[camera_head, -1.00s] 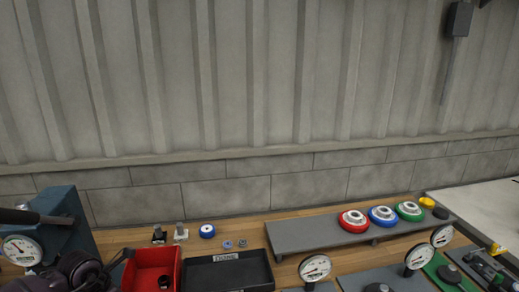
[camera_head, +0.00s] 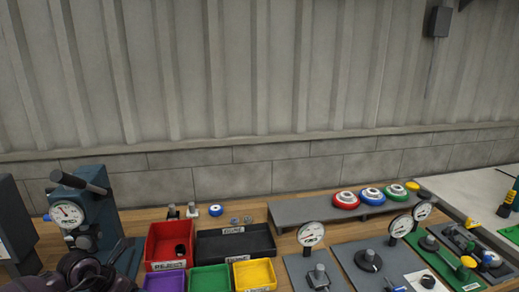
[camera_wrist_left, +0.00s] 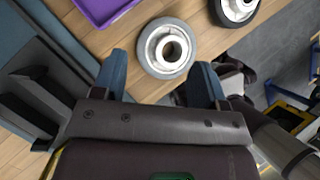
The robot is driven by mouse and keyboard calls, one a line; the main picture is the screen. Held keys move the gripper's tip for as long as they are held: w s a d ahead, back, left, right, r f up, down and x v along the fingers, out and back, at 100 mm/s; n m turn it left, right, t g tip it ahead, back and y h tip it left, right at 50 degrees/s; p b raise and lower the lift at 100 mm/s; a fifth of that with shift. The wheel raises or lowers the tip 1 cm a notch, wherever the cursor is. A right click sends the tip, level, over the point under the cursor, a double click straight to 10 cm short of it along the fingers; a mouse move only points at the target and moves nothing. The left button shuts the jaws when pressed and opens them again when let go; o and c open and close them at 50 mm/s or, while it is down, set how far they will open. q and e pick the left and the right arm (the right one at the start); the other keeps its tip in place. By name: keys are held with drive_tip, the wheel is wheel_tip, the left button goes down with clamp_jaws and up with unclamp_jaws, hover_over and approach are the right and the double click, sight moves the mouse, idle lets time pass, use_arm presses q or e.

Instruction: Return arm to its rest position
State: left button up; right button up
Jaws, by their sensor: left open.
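My left gripper (camera_wrist_left: 162,82) is open in the left wrist view, its two blue fingers spread apart with nothing held between them. A grey-rimmed white ring (camera_wrist_left: 150,52) lies on the wooden bench beyond the fingertips, apart from them as far as the picture shows. Dark rounded parts at the bottom left of the head view look like my left arm. The left fingers cannot be made out there. My right gripper is in neither view.
A blue press with a dial (camera_head: 67,214) stands at the left. Red (camera_head: 152,249), black (camera_head: 202,244), purple (camera_wrist_left: 82,14), green (camera_head: 210,280) and yellow (camera_head: 268,274) bins are on the bench. A grey rack (camera_head: 295,212) holds coloured rings. Dial gauges stand right.

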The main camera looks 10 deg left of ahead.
use_arm(q)
drive_tip(key=w+d+r+n+t+h, duration=0.3)
drive_tip(key=d+r+n+t+h, duration=0.4)
drive_tip(key=d+r+n+t, duration=0.3)
drive_tip(key=s+a+f+n+t+y, duration=0.1)
drive_tip(key=s+a+f+n+y, duration=0.3)
drive_tip(key=n, duration=0.7)
drive_tip(key=s+f+n+t+y, duration=0.1)
drive_tip(key=s+f+n+y, duration=0.1)
drive_tip(key=f+n+y, duration=0.65)
drive_tip(key=s+d+f+n+g+b, duration=0.1)
drive_tip(key=s+d+f+n+g, duration=0.1)
drive_tip(key=s+f+n, duration=0.3)
drive_tip(key=s+d+f+n+g+h, duration=0.1)
drive_tip(key=s+f+n+g, duration=0.2)
drive_tip(key=s, duration=0.7)
wheel_tip(320, 180, down, 2)
drive_tip(key=shift+s+d+f+n+b, duration=0.2)
drive_tip(key=shift+s+d+n+b, duration=0.2)
drive_tip(key=shift+n, duration=0.85)
